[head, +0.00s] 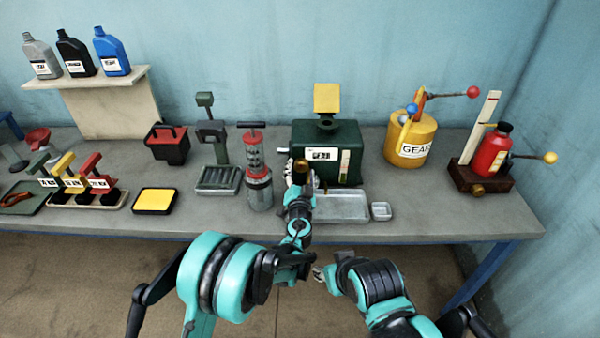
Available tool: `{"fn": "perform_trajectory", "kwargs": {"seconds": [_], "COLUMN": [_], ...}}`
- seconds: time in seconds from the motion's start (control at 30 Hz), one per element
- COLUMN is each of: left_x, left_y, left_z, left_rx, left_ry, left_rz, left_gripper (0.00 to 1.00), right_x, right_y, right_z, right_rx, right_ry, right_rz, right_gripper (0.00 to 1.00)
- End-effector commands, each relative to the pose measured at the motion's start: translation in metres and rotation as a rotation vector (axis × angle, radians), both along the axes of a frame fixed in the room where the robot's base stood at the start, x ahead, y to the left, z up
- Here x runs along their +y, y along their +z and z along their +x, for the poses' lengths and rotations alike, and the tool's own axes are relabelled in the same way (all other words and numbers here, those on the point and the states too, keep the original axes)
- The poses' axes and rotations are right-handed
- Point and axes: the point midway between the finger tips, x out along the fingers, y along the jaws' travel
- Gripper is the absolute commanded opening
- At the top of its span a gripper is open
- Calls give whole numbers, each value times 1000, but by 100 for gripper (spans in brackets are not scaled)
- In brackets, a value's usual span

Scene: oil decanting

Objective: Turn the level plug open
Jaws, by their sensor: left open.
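The dark green gearbox (343,137) labelled GEAR stands at the back middle of the bench, with a yellow flap above it. A brown, brass-like plug (301,167) shows at its lower left front. I take it for the level plug; its turn position is too small to read. My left gripper (299,178) is open right at the plug and partly hides it. I cannot tell whether the fingers touch it. My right gripper (320,274) is low in front of the bench, away from the gearbox, partly hidden and too small to read.
A metal tray (342,206) lies in front of the gearbox, with a small dish (381,211) to its right. A red-topped pump (258,182) stands close to the left of my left gripper. A yellow GEAR can (411,141) and a red bottle (492,152) stand to the right.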

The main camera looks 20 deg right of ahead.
Motion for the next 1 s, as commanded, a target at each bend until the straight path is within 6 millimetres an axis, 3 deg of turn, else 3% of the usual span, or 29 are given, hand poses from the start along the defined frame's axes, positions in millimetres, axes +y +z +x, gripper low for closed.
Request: {"fn": "perform_trajectory", "kwargs": {"seconds": [0.33, 0.5, 0.53, 1.0], "left_x": [-1, -1, -1, -1], "left_y": [1, 1, 1, 0], "left_z": [5, 5, 5, 5], "left_rx": [0, 0, 0, -25], "left_ry": [0, 0, 0, 0], "left_rz": [0, 0, 0, 86], "left_gripper": [59, 14, 11, 11], "right_x": [0, 0, 0, 0], "right_y": [-1, -1, -1, -4], "right_z": [0, 0, 0, 0], "right_rx": [0, 0, 0, 0], "right_ry": [0, 0, 0, 0], "right_rz": [0, 0, 0, 0], "right_gripper": [40, 40, 40, 40]}}
